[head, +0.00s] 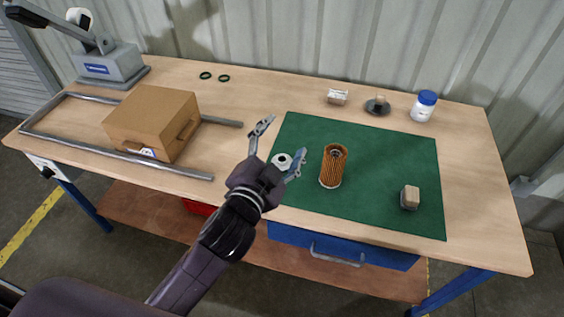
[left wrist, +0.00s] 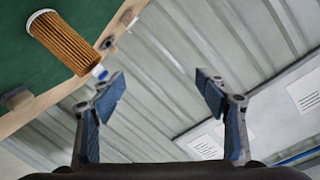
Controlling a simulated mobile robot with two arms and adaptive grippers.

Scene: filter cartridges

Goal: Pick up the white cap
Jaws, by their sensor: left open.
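The white cap (head: 282,160) is a small white ring-like piece with a dark centre. It lies on the left edge area of the green mat (head: 300,128) in the head view. My left gripper (head: 285,136) is open, with its fingers spread on either side of the cap in that picture. I cannot tell how high it is above the mat. In the left wrist view my open gripper (left wrist: 160,82) has nothing between its fingers, and the cap does not show. My right gripper is not in view.
An orange pleated filter cartridge (head: 333,166) stands right of my left gripper, and shows in the left wrist view (left wrist: 64,44). A beige block (head: 410,197) sits at the mat's right. A cardboard box (head: 152,122) stands left. A blue-lidded white jar (head: 423,107) stands behind the mat.

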